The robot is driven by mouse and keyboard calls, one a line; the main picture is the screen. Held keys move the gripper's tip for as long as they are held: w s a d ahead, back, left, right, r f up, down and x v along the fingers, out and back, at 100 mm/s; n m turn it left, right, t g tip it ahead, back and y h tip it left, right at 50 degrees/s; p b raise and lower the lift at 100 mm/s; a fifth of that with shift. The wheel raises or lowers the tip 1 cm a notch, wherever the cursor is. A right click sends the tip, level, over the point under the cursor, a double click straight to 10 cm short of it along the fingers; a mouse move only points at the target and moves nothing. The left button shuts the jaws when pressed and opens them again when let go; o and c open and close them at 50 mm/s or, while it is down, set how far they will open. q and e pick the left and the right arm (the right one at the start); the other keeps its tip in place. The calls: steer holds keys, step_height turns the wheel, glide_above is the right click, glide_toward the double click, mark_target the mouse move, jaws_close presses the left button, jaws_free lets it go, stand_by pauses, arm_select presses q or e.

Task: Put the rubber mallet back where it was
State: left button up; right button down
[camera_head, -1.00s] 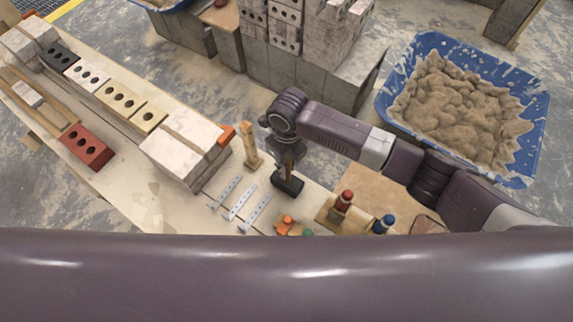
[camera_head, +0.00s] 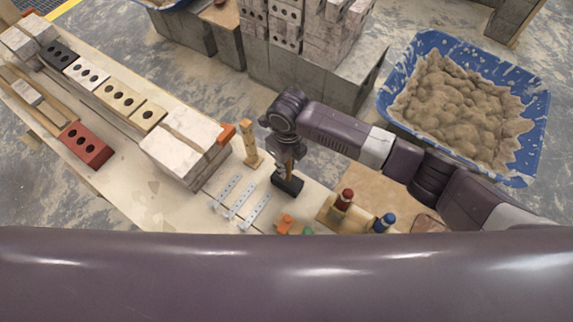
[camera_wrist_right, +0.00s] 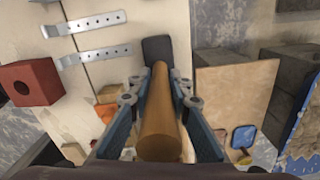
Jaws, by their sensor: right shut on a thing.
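The rubber mallet has a black head (camera_head: 287,184) and a wooden handle. My right gripper (camera_head: 289,158) is shut on the handle, with the head hanging below it, over or on the pale bench. I cannot tell whether the head touches the bench. In the right wrist view the wooden handle (camera_wrist_right: 160,115) runs between the two blue-grey fingers of my right gripper (camera_wrist_right: 160,92), and the black head (camera_wrist_right: 158,49) shows beyond them. My left gripper is not in view.
Metal wall ties (camera_head: 240,197) lie left of the mallet. A wooden peg-like piece (camera_head: 250,143) stands near it. A wooden holder with red and blue-topped tools (camera_head: 345,199) is to the right. Bricks and blocks (camera_head: 185,158) line the bench. A blue mortar tub (camera_head: 540,125) stands at the right.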

steer(key=c, duration=1.7)
jaws_free()
steer(key=shift+f, duration=0.1)
step_height(320, 180, up, 12)
steer(key=shift+r, duration=0.1)
